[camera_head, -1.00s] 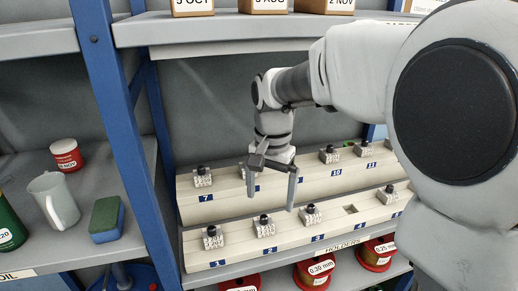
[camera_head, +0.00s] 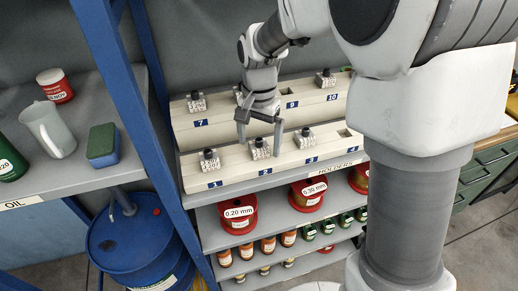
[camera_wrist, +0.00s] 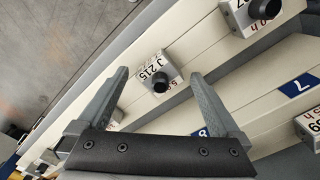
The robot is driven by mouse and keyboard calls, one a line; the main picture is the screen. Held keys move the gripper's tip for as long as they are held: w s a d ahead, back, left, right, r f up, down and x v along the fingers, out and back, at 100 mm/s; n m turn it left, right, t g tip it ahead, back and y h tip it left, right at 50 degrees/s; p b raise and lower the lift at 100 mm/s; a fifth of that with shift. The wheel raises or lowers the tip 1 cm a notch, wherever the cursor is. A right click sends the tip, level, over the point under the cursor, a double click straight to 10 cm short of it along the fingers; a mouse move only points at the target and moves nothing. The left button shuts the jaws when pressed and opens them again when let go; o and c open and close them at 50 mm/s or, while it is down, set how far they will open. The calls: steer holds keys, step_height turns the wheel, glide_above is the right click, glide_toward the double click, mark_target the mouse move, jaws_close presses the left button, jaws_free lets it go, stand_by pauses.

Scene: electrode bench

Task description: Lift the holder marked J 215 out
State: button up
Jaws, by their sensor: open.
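The holder marked J 215 (camera_wrist: 158,78) is a small grey metal block with a black knob and a white label. It sits in the front row of a cream two-tier rack (camera_head: 228,177). In the head view it appears to be the holder at number 2 (camera_head: 260,152). My gripper (camera_head: 259,148) is open, pointing down over this holder, with one finger on each side. In the wrist view the holder shows between the open fingertips (camera_wrist: 160,76), with a gap on both sides. Whether the fingertips reach down beside the block is hard to tell.
Neighbouring holders stand at number 1 (camera_head: 209,162) and number 3 (camera_head: 305,140). The slot at number 4 is empty. The back tier holds more holders, one at number 7 (camera_head: 197,104). A blue shelf post (camera_head: 140,110) stands left of the rack. Spools (camera_head: 239,212) sit below.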

mark_target(263, 141)
jaws_close()
stand_by(0.3)
steer(key=shift+r, duration=0.1)
steer(key=shift+r, duration=0.45)
steer(key=r, duration=0.2)
steer(key=shift+s+d+r, duration=0.15)
steer(key=shift+d+r, duration=0.15)
steer(key=shift+d, duration=0.1)
steer(key=s+d+b, duration=0.1)
steer(key=s+d, duration=0.2)
steer(key=d, duration=0.5)
steer(key=s+d+b, duration=0.1)
steer(key=s+d, duration=0.3)
steer(key=d, duration=0.3)
steer(key=shift+d, duration=0.35)
